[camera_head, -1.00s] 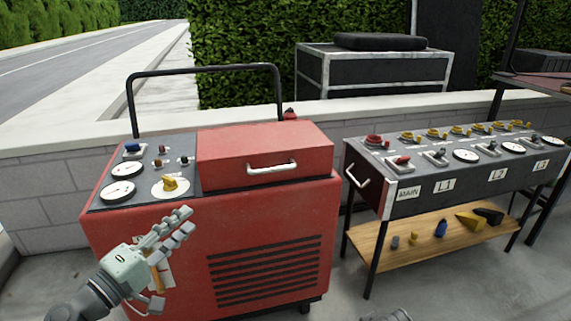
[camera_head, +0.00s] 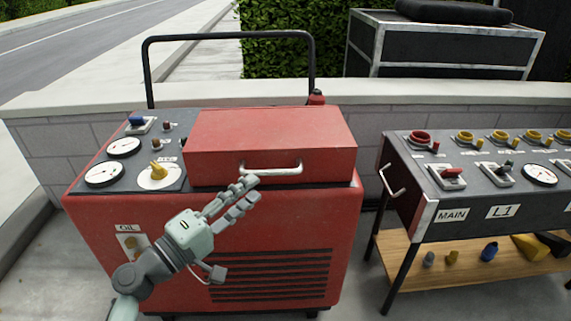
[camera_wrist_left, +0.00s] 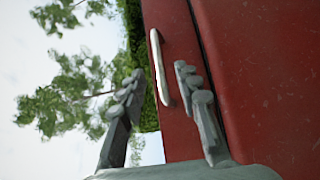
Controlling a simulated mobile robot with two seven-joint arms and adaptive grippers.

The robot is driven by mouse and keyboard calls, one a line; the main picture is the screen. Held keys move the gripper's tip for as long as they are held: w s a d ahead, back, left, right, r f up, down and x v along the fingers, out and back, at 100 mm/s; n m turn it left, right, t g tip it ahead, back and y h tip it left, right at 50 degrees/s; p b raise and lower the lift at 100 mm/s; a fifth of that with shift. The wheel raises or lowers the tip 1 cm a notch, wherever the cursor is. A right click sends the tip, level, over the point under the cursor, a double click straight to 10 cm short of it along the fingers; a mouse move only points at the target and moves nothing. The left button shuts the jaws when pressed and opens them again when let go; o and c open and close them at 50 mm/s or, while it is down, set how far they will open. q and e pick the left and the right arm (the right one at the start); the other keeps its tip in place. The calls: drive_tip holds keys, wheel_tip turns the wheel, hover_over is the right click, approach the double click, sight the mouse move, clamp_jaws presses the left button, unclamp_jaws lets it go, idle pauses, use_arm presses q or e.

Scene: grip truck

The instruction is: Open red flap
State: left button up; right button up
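The red flap (camera_head: 270,128) is a box-shaped lid on top of the red machine (camera_head: 285,220), and it lies closed. A white bar handle (camera_head: 272,169) is on its front face. My left gripper (camera_head: 252,189) is just in front of the machine, with its fingertips close to the left end of the handle. In the left wrist view, the open fingers (camera_wrist_left: 157,80) are spread apart with the handle (camera_wrist_left: 158,66) ahead, appearing between them. Contact with the handle cannot be made out. The flap's front face (camera_wrist_left: 178,25) also shows there. My right gripper is out of view.
Gauges (camera_head: 124,147), switches and a yellow knob (camera_head: 157,170) sit left of the flap. A black tube rail (camera_head: 230,36) rises behind it. A control desk (camera_head: 490,180) with a wooden shelf (camera_head: 440,270) stands to the right, with a floor gap between.

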sight(273, 173)
use_arm(q)
drive_tip(key=shift+w+d+r, duration=0.2)
drive_tip(key=shift+w+d, duration=0.1)
drive_tip(key=shift+d, duration=0.05)
drive_tip(key=p+x, duration=0.1)
drive_tip(key=x, duration=0.5)
drive_tip(key=shift+w+d+f, duration=0.1)
drive_tip(key=shift+w+d, duration=0.1)
drive_tip(key=shift+d, duration=0.05)
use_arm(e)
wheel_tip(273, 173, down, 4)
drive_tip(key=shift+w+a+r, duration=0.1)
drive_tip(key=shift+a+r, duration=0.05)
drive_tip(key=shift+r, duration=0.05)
use_arm(q)
drive_tip(key=shift+c, duration=0.4)
clamp_jaws()
